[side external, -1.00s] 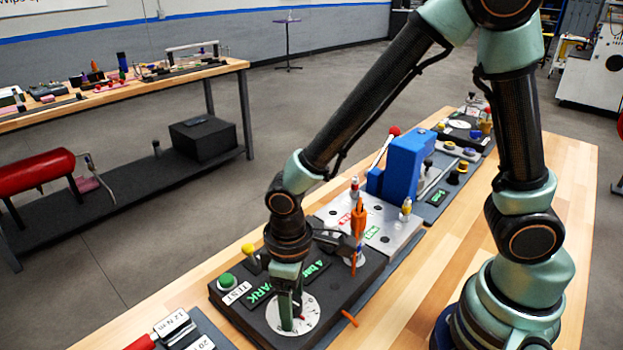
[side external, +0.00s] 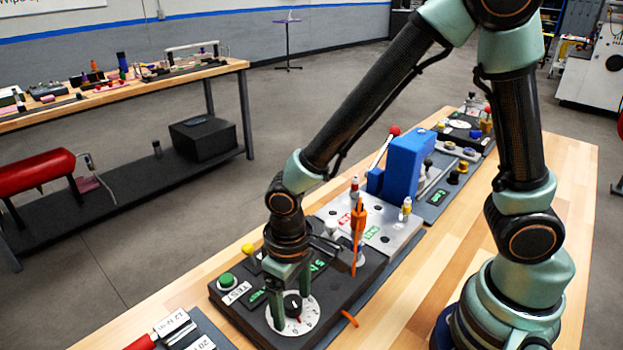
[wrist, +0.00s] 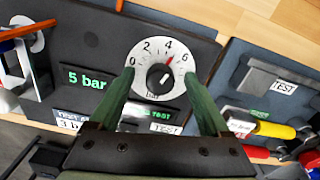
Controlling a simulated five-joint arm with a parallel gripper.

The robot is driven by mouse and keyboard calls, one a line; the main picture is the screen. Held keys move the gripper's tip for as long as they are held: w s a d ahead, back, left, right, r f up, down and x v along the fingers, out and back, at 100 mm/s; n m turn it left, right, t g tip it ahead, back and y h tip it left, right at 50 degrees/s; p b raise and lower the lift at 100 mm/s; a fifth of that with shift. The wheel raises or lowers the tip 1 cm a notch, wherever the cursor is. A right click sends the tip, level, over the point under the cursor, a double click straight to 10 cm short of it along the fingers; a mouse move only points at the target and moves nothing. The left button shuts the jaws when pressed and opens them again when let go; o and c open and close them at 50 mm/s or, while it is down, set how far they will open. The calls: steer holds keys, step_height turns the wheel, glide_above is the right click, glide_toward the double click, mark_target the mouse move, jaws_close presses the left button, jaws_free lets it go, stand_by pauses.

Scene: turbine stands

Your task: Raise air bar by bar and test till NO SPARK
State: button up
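The round white dial (side external: 312,318) on the dark panel (side external: 235,300) has a black knob (side external: 292,304) at its centre. In the wrist view the knob (wrist: 160,77) has a white line, and a red needle (wrist: 170,59) points between 4 and 6. The pressure display (wrist: 87,78) reads "5 bar" in green.
An orange upright tool (side external: 358,235) stands behind my gripper. A yellow-topped knob (side external: 248,250) is left of my wrist. A silver plate (side external: 395,232) and blue block (side external: 402,165) lie farther back. Bare wood (side external: 440,285) is clear at right.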

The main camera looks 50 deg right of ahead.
mark_target(292, 301)
stand_by(0.3)
steer(key=shift+r, duration=2.5)
steer(key=shift+c, duration=1.2)
steer(key=m, duration=0.2)
steer(key=r+m, duration=0.1)
steer(key=shift+m, duration=0.4)
steer(key=m, duration=0.3)
steer(key=shift+r, duration=0.3)
steer(key=m, duration=0.3)
steer(key=r+m, duration=0.1)
steer(key=m, duration=0.2)
steer(key=shift+r+m, duration=0.15)
steer(key=shift+m, duration=0.45)
steer(key=shift+f, duration=4)
